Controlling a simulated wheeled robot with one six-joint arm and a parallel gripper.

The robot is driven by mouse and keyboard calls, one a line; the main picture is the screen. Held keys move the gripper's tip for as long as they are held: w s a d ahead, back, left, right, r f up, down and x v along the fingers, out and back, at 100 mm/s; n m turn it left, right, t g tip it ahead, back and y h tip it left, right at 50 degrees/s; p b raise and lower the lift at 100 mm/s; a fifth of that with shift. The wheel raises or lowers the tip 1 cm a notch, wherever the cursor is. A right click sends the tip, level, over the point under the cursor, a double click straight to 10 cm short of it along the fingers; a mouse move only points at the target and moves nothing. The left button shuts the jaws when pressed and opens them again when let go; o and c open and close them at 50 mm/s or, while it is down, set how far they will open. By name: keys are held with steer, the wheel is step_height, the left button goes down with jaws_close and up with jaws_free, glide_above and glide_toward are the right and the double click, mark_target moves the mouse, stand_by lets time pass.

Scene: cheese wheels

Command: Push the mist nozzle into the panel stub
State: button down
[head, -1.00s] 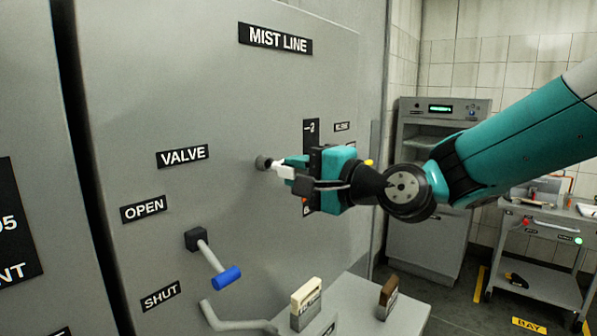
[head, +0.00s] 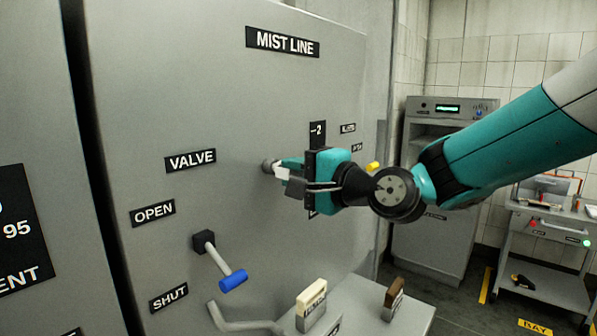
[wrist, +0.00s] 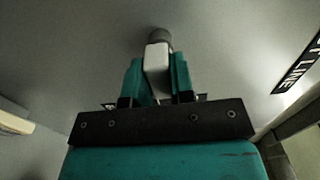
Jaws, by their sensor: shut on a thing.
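The mist nozzle is a small white block-like piece (wrist: 157,57) between my fingers; only a sliver of it shows in the head view (head: 282,173). The panel stub is a short grey round fitting (head: 267,166) on the grey panel, right of the VALVE label. In the wrist view the stub (wrist: 159,36) is straight beyond the nozzle, and the nozzle's front meets it in the picture. My gripper (wrist: 157,72) is shut on the nozzle, with one teal finger on each side, pointing at the panel. The inside of the joint is hidden, so how deep the nozzle sits cannot be told.
A valve lever with a blue grip (head: 233,281) sticks out below, between the OPEN and SHUT labels. A grey bent pipe (head: 245,322) and a shelf (head: 361,300) with two small blocks are lower. A cabinet (head: 440,230) and cart (head: 545,265) stand behind right.

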steer(key=shift+w+a, duration=0.25)
steer(key=shift+a, duration=0.1)
steer(key=c, duration=0.9)
jaws_free()
steer(key=shift+s+d+f, duration=0.1)
steer(key=shift+s+d, duration=0.1)
steer(key=shift+d, duration=0.1)
steer(key=b+v, duration=0.6)
steer(key=v, duration=1)
steer(key=shift+s+d, duration=0.2)
steer(key=shift+d, duration=0.05)
